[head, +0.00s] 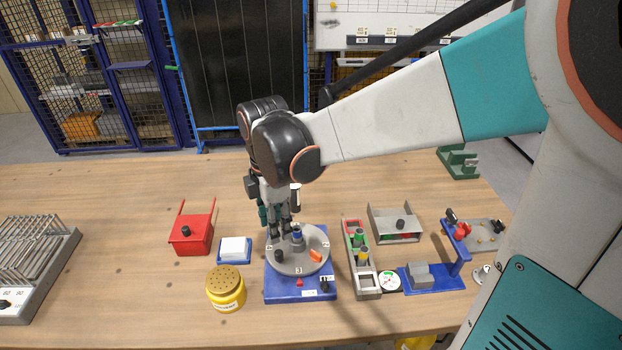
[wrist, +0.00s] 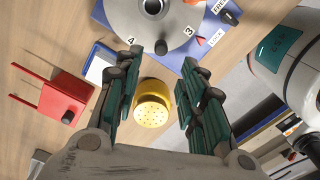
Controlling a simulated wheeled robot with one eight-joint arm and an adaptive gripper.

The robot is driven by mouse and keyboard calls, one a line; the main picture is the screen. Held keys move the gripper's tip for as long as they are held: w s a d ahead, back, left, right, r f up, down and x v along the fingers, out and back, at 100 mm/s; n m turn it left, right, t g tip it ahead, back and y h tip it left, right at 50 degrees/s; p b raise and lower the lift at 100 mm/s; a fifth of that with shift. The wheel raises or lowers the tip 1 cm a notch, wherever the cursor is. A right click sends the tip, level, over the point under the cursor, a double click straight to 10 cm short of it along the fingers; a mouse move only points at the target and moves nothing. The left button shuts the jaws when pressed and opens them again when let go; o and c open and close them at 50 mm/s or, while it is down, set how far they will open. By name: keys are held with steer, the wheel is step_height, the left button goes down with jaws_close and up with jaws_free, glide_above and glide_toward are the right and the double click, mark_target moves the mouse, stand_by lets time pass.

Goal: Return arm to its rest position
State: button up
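My gripper (head: 281,226) hangs down over the rear left part of the rotary jig, with my arm reaching in from the right. In the wrist view my gripper (wrist: 162,62) has its two green-and-black fingers spread apart with nothing held between them. The jig has a grey numbered disc (head: 292,267) on a blue base (head: 281,293). A blue-topped peg (head: 296,236), an orange piece (head: 316,256) and a black knob (head: 279,256) are on the disc. The disc (wrist: 180,15) is partly cut off in the wrist view. Whether the fingers touch anything is unclear.
A red bin (head: 190,236), a white pad on a blue tray (head: 234,257) and a yellow perforated pot (head: 226,290) stand left of the jig. A grey parts rack (head: 362,281) and a blue fixture (head: 444,278) stand right. The table's back left is clear.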

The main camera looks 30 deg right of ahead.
steer(key=shift+s+r, duration=0.2)
steer(key=shift+r, duration=0.55)
steer(key=s+d+r+m+t, duration=0.1)
steer(key=s+r+m+t, duration=0.1)
steer(key=s+m, duration=0.3)
steer(key=s+d+r+m+t, duration=0.2)
steer(key=s+m+t, duration=0.3)
steer(key=m, duration=0.8)
steer(key=shift+s+d+r, duration=0.25)
steer(key=shift+s+r, duration=0.1)
steer(key=shift+r, duration=0.3)
stand_by(0.6)
